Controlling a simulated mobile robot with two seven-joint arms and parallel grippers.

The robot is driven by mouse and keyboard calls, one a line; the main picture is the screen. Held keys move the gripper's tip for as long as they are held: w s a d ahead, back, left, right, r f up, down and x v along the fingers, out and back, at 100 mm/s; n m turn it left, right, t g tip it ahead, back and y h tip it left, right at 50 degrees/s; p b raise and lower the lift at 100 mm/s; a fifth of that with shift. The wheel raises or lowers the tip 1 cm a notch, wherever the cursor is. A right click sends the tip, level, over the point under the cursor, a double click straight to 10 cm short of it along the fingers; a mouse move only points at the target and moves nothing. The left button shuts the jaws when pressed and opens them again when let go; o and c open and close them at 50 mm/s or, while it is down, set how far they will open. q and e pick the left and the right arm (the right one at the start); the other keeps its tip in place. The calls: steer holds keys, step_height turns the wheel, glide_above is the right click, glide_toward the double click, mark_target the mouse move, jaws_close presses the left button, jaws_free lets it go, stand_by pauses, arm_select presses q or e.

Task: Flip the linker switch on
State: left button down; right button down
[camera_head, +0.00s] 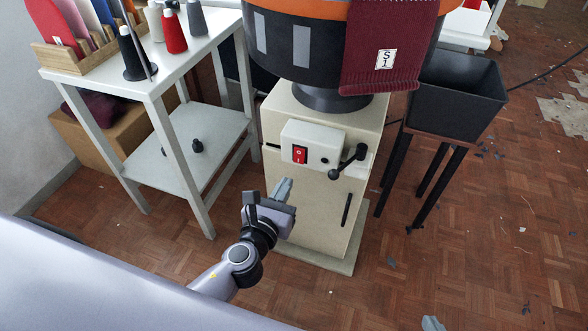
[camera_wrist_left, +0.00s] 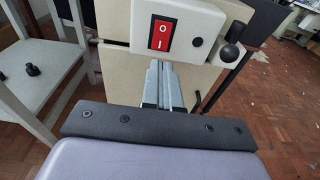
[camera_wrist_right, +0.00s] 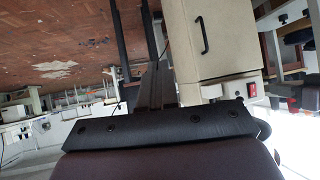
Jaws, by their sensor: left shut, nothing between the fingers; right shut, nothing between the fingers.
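The linker's red rocker switch (camera_head: 299,154) sits on a cream box (camera_head: 318,136) on the front of the machine's stand. In the left wrist view the switch (camera_wrist_left: 162,33) shows a white O above an I; I cannot tell which half is pressed in. My left gripper (camera_head: 285,186) is shut and empty. Its fingertips (camera_wrist_left: 161,66) point at the stand's front just below the switch, apart from it. My right gripper (camera_wrist_right: 155,68) is shut and empty in its own wrist view, where the picture is upside down and the switch (camera_wrist_right: 252,90) shows small at right.
A black-knobbed lever (camera_head: 348,162) juts out right of the switch. The linker's dark drum (camera_head: 275,45) with maroon knitting (camera_head: 392,50) is above. A white yarn table (camera_head: 170,85) stands left; a black bin (camera_head: 455,95) on legs stands right. Floor in front is mostly clear.

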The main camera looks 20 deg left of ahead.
mark_target(298, 161)
arm_select(q)
steer(key=w, duration=0.3)
steer(key=w+b, duration=0.1)
steer(key=w, duration=0.1)
steer(key=shift+w+d+f, duration=0.1)
steer(key=shift+w+f, duration=0.05)
steer(key=shift+f, duration=0.2)
steer(key=shift+w, duration=0.6)
arm_select(e)
steer(key=shift+w+a, duration=0.2)
steer(key=shift+a, duration=0.1)
steer(key=shift+w, duration=0.1)
arm_select(q)
steer(key=shift+f+b, duration=0.2)
steer(key=shift+b, duration=0.15)
steer(key=shift+w+f+t+b, duration=0.2)
steer(key=shift+f+t+b, duration=0.1)
steer(key=shift+b, duration=0.75)
steer(key=shift+r+p, duration=0.45)
arm_select(e)
steer(key=shift+w+a+r+n+t+y, duration=0.15)
steer(key=shift+a+t+y, duration=0.05)
steer(key=shift+a, duration=0.15)
steer(key=shift+w+a+r+n+t+y, duration=0.1)
steer(key=shift+a+n+t+y, duration=0.1)
steer(key=shift+a, duration=0.1)
